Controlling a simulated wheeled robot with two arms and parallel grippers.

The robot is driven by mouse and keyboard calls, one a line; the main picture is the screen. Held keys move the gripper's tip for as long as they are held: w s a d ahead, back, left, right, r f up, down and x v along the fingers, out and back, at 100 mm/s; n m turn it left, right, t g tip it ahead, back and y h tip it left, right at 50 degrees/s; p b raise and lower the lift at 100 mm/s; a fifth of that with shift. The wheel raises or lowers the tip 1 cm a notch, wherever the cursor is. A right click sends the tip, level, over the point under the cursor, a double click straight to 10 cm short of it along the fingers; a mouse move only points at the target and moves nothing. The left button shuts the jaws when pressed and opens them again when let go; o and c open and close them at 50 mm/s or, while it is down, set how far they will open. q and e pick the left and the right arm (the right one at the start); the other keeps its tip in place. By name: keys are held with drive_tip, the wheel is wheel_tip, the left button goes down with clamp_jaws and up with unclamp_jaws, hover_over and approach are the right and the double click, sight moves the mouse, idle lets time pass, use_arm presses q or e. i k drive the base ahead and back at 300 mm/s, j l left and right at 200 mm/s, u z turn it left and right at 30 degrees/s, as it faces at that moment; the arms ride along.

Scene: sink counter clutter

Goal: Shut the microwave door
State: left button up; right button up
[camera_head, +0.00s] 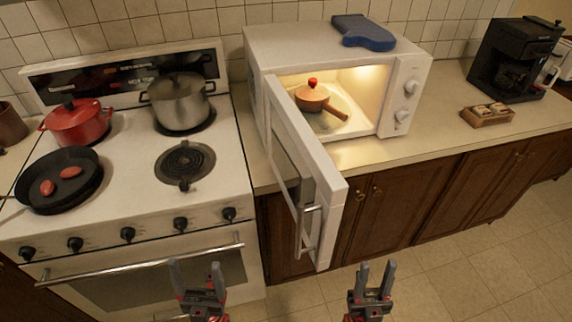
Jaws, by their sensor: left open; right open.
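The white microwave (402,75) stands on the counter right of the stove, its lit inside facing me. Its door (330,181) is wide open, hinged at the left and swung out past the counter's front edge. A metal handle (309,215) is on the door's outer face. A small orange-brown pot (312,98) with a red knob and a wooden handle sits inside. My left gripper (197,266) is open and empty in front of the oven, left of the door. My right gripper (371,268) is open and empty, below and right of the door's free edge.
The stove (130,150) at left holds a red pot (76,122), a steel pot (180,105) and a black pan (60,181). A blue mitt-like item (364,33) lies on the microwave. A black coffee machine (512,62) and small wooden box (487,116) stand right. Floor at right is clear.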

sight(315, 191)
drive_tip(key=k+j+u, duration=0.2)
drive_tip(key=k+j, duration=0.15)
drive_tip(key=j, duration=0.3)
drive_tip(key=k+j, duration=0.15)
drive_tip(key=j, duration=0.15)
drive_tip(key=k+j+u, duration=0.15)
drive_tip(key=j, duration=0.2)
